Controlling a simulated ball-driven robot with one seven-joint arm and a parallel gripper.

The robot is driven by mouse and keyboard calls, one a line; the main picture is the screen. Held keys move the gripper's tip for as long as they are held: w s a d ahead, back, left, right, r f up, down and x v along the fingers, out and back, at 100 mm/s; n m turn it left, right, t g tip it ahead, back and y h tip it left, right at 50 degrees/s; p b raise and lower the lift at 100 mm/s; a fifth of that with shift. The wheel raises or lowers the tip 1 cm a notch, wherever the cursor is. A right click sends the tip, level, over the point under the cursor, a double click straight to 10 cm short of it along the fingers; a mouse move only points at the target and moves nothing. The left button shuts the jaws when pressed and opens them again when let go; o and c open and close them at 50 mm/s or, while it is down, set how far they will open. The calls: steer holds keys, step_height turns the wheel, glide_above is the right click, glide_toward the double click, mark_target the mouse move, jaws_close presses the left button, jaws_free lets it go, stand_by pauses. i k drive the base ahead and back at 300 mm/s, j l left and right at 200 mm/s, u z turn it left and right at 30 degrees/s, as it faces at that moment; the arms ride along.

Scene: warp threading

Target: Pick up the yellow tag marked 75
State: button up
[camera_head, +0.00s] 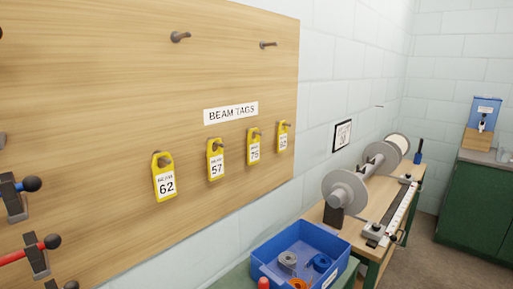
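Yellow tags hang in a row from pegs on the wooden board (110,75), under a white "BEAM TAGS" label (231,113). The third tag from the left (254,148) appears to read 75, though its print is small. It hangs upright, apart from its neighbours. To its left are the tag marked 57 (215,161) and the tag marked 62 (165,180). To its right is another yellow tag (284,137), whose number is too small to read surely. My gripper is not in view.
Two bare pegs (180,37) stick out above the label. A blue bin (331,249) with spools stands below right. A bench (377,196) carries a roller. Open space lies before the tags.

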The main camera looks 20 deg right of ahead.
mark_target(252, 146)
steer(key=l+z, duration=0.2)
steer(key=z, duration=0.25)
steer(key=i+l+z, duration=0.1)
steer(key=z, duration=0.35)
steer(key=i+l+z, duration=0.1)
steer(key=z, duration=0.35)
steer(key=i+z, duration=0.2)
steer(key=z, duration=0.25)
steer(key=i, duration=0.4)
steer(key=i+l+u, duration=0.1)
steer(key=i, duration=0.3)
steer(key=i+u, duration=0.3)
steer(key=i+l+u, duration=0.1)
steer(key=i+u, duration=0.2)
steer(key=i+l+u, duration=0.1)
steer(key=u, duration=1.4)
steer(key=i+l, duration=0.05)
steer(key=l, duration=0.05)
